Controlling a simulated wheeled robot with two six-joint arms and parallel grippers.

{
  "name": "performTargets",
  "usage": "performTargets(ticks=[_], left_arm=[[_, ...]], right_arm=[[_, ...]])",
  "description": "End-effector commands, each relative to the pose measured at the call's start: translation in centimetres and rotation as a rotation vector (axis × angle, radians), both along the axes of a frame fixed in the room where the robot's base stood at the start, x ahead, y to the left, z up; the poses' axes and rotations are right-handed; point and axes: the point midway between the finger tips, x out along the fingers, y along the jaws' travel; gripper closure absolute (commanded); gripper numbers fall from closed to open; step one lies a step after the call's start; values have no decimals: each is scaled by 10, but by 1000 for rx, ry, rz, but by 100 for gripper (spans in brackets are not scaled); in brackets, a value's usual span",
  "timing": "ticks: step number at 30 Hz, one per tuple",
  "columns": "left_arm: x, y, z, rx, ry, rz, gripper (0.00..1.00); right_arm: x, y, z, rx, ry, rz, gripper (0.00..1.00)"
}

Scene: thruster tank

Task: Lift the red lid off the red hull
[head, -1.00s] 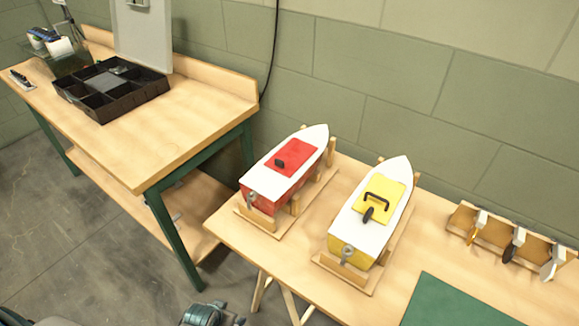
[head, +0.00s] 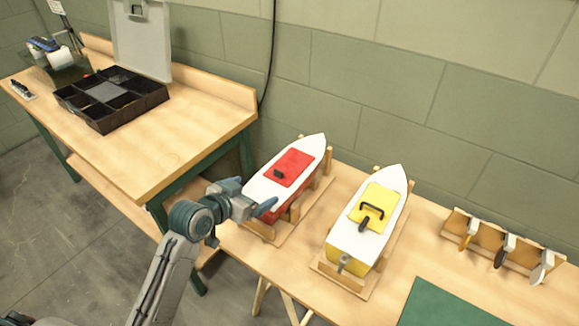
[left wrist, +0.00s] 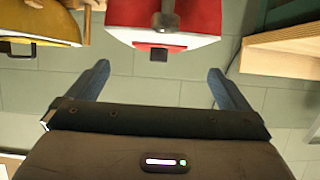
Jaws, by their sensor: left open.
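The red hull (head: 292,209) has a white deck and sits in a wooden cradle on the right-hand table. The red lid (head: 293,167) lies on its deck, with a small black handle (head: 279,174) on top. My left gripper (head: 268,206) is open and empty at the stern end of the red hull, and hides part of the stern. In the left wrist view the picture is upside down: the red hull (left wrist: 190,14) is beyond the open fingers, with the lid's edge (left wrist: 140,47) and handle (left wrist: 158,54) showing. My right gripper is out of view.
A yellow hull (head: 350,252) with a yellow lid (head: 377,199) stands close to the right. A propeller rack (head: 489,243) and green mat (head: 450,307) are farther right. A workbench (head: 165,150) with a black divided tray (head: 135,113) is at the left.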

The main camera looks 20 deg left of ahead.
Motion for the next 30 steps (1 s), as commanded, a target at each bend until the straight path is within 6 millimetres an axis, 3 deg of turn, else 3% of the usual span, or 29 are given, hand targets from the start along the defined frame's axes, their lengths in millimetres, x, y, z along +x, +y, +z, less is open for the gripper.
performTargets(ticks=[3, 9, 30], left_arm=[[16, -2, 7, -14, -31, -3, 0], [44, -12, -2, -17, -35, -4, 0], [104, -37, -27, -13, -34, -4, 0]], right_arm=[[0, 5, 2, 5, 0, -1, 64], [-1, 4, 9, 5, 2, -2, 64], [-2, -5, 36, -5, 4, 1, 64]])
